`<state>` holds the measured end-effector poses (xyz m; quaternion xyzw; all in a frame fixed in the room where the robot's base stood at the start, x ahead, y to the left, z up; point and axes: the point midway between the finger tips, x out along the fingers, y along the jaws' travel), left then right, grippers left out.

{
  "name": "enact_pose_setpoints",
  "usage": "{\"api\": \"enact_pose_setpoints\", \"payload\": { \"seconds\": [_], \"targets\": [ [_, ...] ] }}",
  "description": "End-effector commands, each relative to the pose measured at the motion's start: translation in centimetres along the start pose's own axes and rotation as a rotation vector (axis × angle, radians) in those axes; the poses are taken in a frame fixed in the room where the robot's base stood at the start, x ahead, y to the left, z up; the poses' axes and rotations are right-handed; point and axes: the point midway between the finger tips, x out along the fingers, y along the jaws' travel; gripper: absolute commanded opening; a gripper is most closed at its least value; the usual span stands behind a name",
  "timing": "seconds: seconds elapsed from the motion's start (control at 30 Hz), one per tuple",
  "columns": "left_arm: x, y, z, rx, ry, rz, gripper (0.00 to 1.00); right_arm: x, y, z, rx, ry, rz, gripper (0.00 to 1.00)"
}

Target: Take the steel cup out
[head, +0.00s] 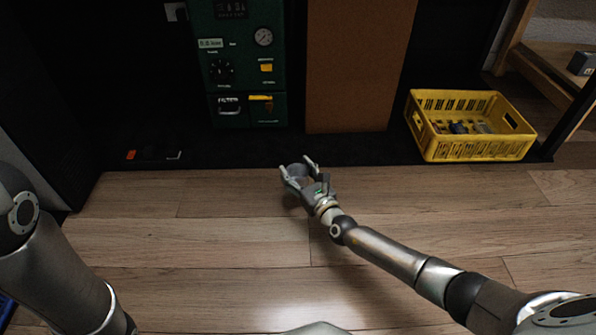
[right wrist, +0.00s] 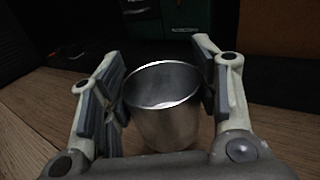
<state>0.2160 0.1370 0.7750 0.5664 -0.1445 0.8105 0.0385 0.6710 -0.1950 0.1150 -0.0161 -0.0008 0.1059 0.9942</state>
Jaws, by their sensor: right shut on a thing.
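The steel cup (right wrist: 165,110) is upright between the fingers of my right gripper (right wrist: 163,85) in the right wrist view, its open rim facing up. The fingers press on it from both sides. In the head view my right gripper (head: 299,168) is over the wooden floor near the edge of the black base, and the small grey cup (head: 297,171) shows between its fingers. The cup's lower part is hidden by the gripper. My left arm shows at the left edge of the head view, but its gripper is out of frame.
A green machine (head: 240,60) with a gauge and a drawer stands behind. A brown panel (head: 357,65) is right of it. A yellow crate (head: 470,125) with small items stands at the right. A wooden shelf (head: 550,75) is at the far right. The wooden floor (head: 200,235) in front is clear.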

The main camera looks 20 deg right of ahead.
Motion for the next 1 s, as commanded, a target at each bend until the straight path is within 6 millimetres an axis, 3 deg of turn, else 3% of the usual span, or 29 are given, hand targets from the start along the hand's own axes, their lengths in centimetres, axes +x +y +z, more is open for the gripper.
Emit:
{"api": "enact_pose_setpoints", "payload": {
  "seconds": [0.33,0.6,1.0],
  "targets": [
    [0.1,0.0,-0.1,0.000,0.003,0.000,0.38,-3.0,1.6,0.8,0.002,-0.001,-0.001,0.29],
    [1.9,-0.4,0.0,0.000,0.011,0.000,0.38,-5.0,2.8,1.7,-0.001,0.000,-0.001,0.29],
    [2.9,-0.6,0.5,0.000,0.009,0.000,0.38,-6.5,3.6,2.0,-0.001,-0.002,-0.001,0.29]
  ]
}}
